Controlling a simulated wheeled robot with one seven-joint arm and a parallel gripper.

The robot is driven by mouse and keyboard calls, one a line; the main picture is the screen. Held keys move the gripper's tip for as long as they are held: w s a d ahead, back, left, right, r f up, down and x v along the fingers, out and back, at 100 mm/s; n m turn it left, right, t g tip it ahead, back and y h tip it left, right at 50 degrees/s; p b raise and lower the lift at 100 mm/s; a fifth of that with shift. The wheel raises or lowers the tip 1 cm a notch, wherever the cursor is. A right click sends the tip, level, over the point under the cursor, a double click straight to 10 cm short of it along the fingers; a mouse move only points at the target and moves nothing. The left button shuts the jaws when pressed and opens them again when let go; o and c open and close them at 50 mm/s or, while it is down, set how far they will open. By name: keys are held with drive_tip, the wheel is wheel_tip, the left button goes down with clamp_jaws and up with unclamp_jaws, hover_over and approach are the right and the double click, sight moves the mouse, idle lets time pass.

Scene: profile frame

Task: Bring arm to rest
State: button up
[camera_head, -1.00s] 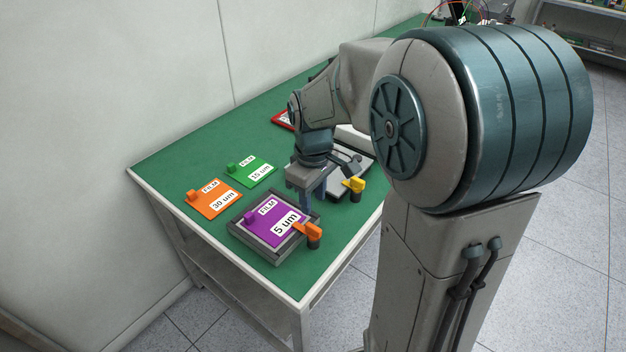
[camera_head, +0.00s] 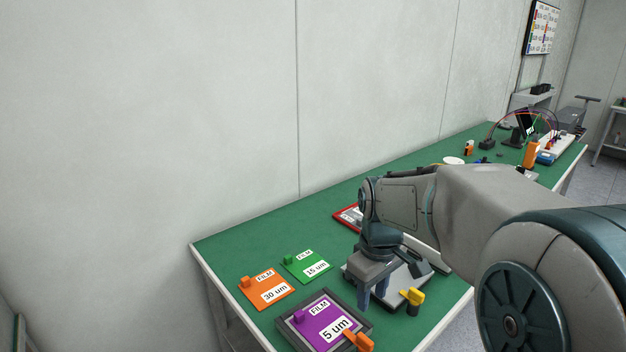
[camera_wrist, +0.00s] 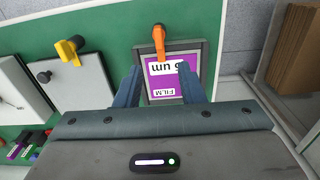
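My gripper (camera_head: 374,298) points down above the green table, beside the frame with the purple film card. Its two fingers are apart with nothing between them. In the wrist view my gripper (camera_wrist: 160,88) shows the same open fingers, with the purple card (camera_wrist: 165,78) lying beyond them. The purple "5 um" card (camera_head: 330,322) lies in a dark grey frame (camera_head: 366,322) with an orange clamp (camera_head: 359,342) at its near edge. My arm reaches in from the right, bent over the table.
An orange "30 um" card (camera_head: 265,290) and a green "15 um" card (camera_head: 306,267) lie on the table (camera_head: 235,253). Wires and devices stand at the far end.

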drive_tip(key=s+m+t, duration=0.2)
drive_tip(key=s+m, duration=0.5)
drive_tip(key=s, duration=0.6)
drive_tip(key=shift+t+p, duration=0.3)
